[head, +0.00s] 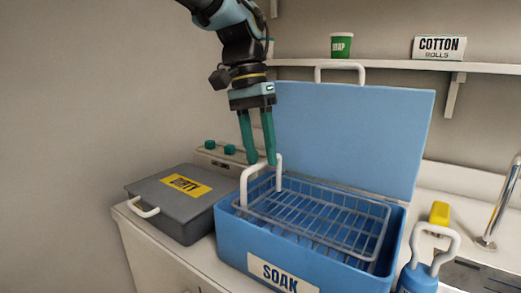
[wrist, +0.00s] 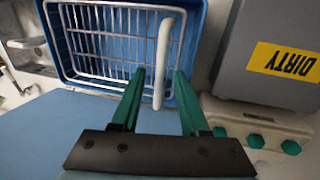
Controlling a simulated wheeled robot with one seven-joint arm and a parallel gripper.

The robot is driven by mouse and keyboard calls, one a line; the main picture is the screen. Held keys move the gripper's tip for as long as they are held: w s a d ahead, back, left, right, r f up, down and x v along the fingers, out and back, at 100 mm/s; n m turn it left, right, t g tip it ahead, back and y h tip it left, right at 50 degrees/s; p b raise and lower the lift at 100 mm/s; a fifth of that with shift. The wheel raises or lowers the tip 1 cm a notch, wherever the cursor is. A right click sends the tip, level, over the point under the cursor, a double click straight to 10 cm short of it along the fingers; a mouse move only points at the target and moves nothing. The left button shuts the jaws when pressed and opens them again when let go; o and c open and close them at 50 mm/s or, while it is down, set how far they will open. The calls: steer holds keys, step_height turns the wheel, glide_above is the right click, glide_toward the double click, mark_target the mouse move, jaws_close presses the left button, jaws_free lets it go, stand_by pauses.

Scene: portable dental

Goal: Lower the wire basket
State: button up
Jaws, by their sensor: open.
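The wire basket (head: 310,217) sits in the upper part of the blue SOAK tub (head: 237,237), whose blue lid (head: 350,130) stands open behind it. The basket's white handle (head: 262,170) rises at its left end. My gripper (head: 257,160) is open, with its green fingers pointing down just above and behind the handle. In the wrist view, the white handle (wrist: 162,62) shows between the two green fingers (wrist: 160,80), nearer the right one, and the basket's wire grid (wrist: 100,45) lies beyond. I cannot tell whether a finger touches the handle.
A closed grey DIRTY box (head: 178,205) stands left of the tub. A unit with green knobs (head: 229,149) is behind it. A shelf (head: 400,66) holds a green SOAP cup (head: 341,45) and a COTTON ROLLS box (head: 438,48). A blue handled bottle (head: 418,277) and tap (head: 497,205) are at right.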

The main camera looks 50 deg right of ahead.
jaws_close()
stand_by(1.4)
